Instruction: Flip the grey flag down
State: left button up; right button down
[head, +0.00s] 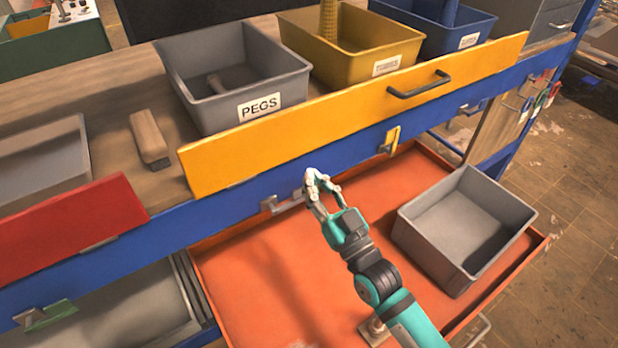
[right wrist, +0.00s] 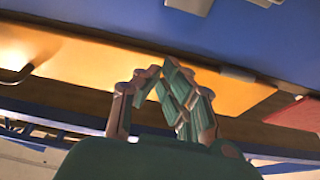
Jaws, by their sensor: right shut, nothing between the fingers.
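The grey flag (head: 282,203) is a small grey bracket on the blue beam (head: 237,205), below the yellow panel. My right gripper (head: 310,178) is just right of it in the head view, its fingers closed together and empty. Its fingertips partly overlap the flag's right end, and I cannot tell whether they touch it. In the right wrist view the closed fingers (right wrist: 160,72) point at the yellow panel (right wrist: 110,75), with the blue beam above. A pale grey piece (right wrist: 188,5) at the top edge may be the flag. My left gripper is out of view.
A yellow flag (head: 391,139) is farther right on the beam, a green flag (head: 45,314) far left. The yellow panel (head: 330,118) has a dark handle. Below is an open orange drawer (head: 270,270) with a grey bin (head: 468,225). A PEGS bin (head: 230,85) stands above.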

jog(key=b+v, duration=0.1)
jog(key=v, duration=0.6)
jog(key=shift+d+f+b, duration=0.3)
jog(key=shift+d+f, duration=0.05)
jog(key=shift+d, duration=0.05)
jog(key=shift+s, duration=0.1)
